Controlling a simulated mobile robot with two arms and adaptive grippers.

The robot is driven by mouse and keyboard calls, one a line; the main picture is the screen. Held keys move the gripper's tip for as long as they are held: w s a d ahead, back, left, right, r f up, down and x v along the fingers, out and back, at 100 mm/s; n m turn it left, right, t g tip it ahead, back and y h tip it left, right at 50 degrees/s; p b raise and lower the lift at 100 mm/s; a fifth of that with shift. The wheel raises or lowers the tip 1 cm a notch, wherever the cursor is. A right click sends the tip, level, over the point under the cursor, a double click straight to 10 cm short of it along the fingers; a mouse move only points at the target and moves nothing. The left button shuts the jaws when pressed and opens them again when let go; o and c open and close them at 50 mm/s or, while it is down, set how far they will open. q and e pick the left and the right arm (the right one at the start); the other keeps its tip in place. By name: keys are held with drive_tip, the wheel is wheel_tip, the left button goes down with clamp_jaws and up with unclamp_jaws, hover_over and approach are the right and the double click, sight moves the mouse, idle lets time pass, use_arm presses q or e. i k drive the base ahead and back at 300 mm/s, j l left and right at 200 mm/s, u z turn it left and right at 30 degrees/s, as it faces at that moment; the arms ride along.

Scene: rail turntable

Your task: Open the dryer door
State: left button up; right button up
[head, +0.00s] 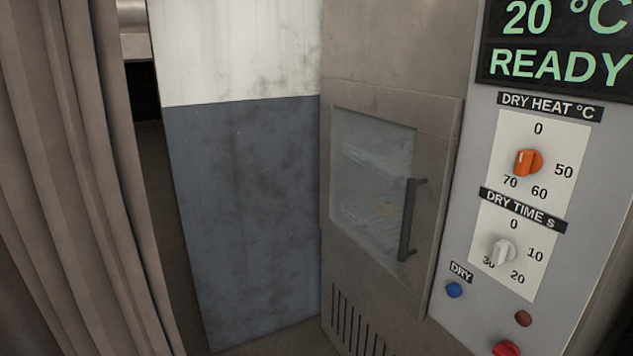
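The dryer door (433,155) is a brownish-grey metal panel with a glass window (360,190) in the middle of the head view. It looks shut, flush in the cabinet. A dark vertical bar handle (407,220) stands out on its right side. Behind the glass, pale shelves and a small yellowish thing show dimly. Neither of my grippers is in view.
A control panel (470,215) right of the door has an orange heat knob (527,162), a white time knob (502,251), a blue button (454,290) and a lit display (555,50). A white-and-blue wall (245,200) and a curtain (75,170) stand left.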

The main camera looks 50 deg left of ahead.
sight(437, 119)
drive_tip(key=u, duration=1.25)
